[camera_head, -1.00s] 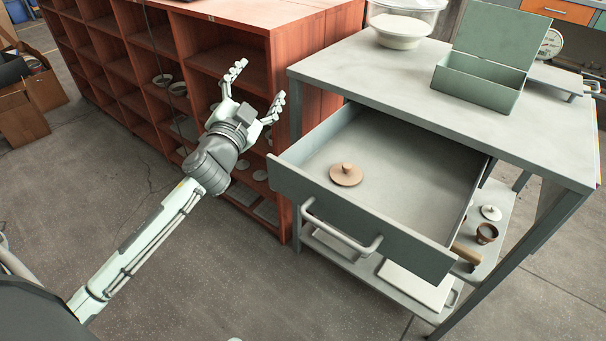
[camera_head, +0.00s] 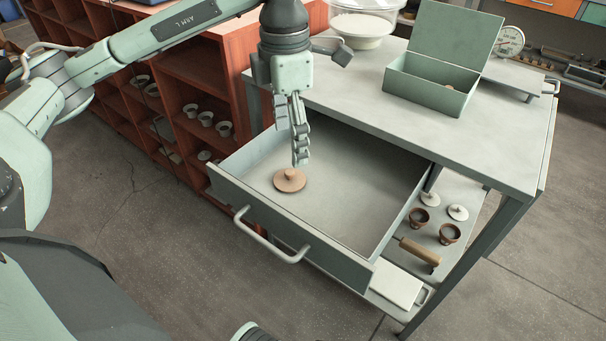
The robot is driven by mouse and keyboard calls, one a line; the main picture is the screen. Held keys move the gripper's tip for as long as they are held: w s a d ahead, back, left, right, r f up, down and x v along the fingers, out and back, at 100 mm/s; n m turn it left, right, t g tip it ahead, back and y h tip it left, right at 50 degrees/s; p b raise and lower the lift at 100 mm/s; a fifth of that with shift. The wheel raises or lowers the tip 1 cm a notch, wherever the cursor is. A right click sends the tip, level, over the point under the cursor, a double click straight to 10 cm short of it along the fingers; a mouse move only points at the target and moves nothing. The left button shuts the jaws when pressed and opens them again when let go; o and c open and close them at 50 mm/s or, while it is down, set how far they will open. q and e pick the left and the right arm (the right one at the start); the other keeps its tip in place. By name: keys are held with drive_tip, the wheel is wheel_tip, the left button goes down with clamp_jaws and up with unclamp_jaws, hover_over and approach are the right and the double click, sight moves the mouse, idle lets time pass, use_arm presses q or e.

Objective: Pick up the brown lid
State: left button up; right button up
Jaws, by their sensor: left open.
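The brown lid (camera_head: 290,181) is a round disc with a small knob. It lies in the open drawer (camera_head: 349,221) of the grey bench, near the drawer's front left. My left gripper (camera_head: 299,160) points down over the drawer, just above and slightly behind the lid. It is open and holds nothing; its fingers overlap in this view. A small gap seems to remain between the fingertips and the knob, though depth is hard to judge.
The drawer walls enclose the lid; the rest of its floor is bare. On the benchtop (camera_head: 430,135) stand an open green box (camera_head: 432,83) and a clear bowl (camera_head: 362,24). A red-brown shelf (camera_head: 222,85) with small pots is at left. Pots and lids sit on the lower shelf.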

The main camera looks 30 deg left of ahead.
sight(289, 172)
use_arm(q)
drive_tip(key=f, duration=0.6)
drive_tip(key=shift+s+a+f, duration=0.1)
drive_tip(key=shift+s+f, duration=0.15)
drive_tip(key=shift+s, duration=0.05)
drive_tip(key=shift+f+p, duration=0.3)
drive_tip(key=shift+f, duration=0.2)
drive_tip(key=shift+c, duration=0.8)
drive_tip(key=c, duration=0.8)
use_arm(e)
drive_tip(key=shift+w+f, duration=0.15)
drive_tip(key=shift+f, duration=0.25)
